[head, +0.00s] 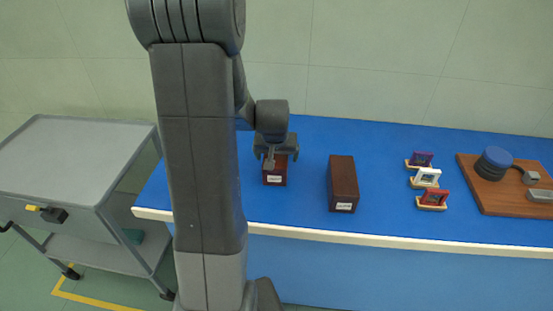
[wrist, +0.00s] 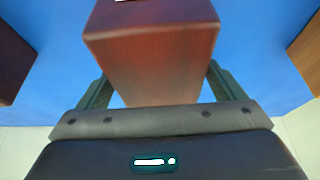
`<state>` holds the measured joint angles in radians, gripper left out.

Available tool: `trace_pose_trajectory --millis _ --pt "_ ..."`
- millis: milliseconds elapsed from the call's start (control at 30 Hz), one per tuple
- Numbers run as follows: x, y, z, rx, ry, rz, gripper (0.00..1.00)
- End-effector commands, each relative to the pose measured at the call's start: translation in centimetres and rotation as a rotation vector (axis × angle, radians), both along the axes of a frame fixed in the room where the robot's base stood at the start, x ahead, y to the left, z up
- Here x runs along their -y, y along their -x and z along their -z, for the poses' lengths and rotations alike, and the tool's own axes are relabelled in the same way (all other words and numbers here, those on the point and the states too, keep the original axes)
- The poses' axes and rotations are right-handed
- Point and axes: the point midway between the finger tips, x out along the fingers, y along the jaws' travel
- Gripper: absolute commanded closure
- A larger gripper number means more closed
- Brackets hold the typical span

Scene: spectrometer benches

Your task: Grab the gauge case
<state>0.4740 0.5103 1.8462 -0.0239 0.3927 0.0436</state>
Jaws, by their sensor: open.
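Two reddish-brown wooden cases with white labels stand on the blue bench; the label text is too small to read, so I cannot tell which is the gauge case. My gripper (head: 277,157) is open, pointing down over the smaller left case (head: 275,180). In the wrist view, a reddish-brown case (wrist: 155,50) lies between my two spread fingers, with blue showing beside each finger. I cannot tell whether the fingers touch it. The longer case (head: 343,182) stands to the right, apart from my gripper.
The blue bench (head: 300,213) has a pale front edge. Several small framed items, including a white one (head: 425,177), stand to the right. A wooden board (head: 490,199) with a blue-topped round device (head: 494,163) is farther right. A grey cart (head: 85,160) stands left.

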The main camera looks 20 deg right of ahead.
Motion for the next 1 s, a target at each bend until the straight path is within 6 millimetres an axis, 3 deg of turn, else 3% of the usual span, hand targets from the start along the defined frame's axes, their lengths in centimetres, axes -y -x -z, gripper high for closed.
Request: trace_pose_trajectory --millis 100,300,400,667,1000 --pt "0.0 0.0 0.0 0.0 0.0 0.0 0.15" --pt "0.0 0.0 0.0 0.0 0.0 0.0 0.54" --pt "0.0 0.0 -0.1 0.001 0.0 0.0 0.69" --pt "0.0 -0.1 -0.5 0.003 0.001 0.0 0.69" --pt "0.1 -0.1 -6.3 0.008 0.004 0.001 0.69"
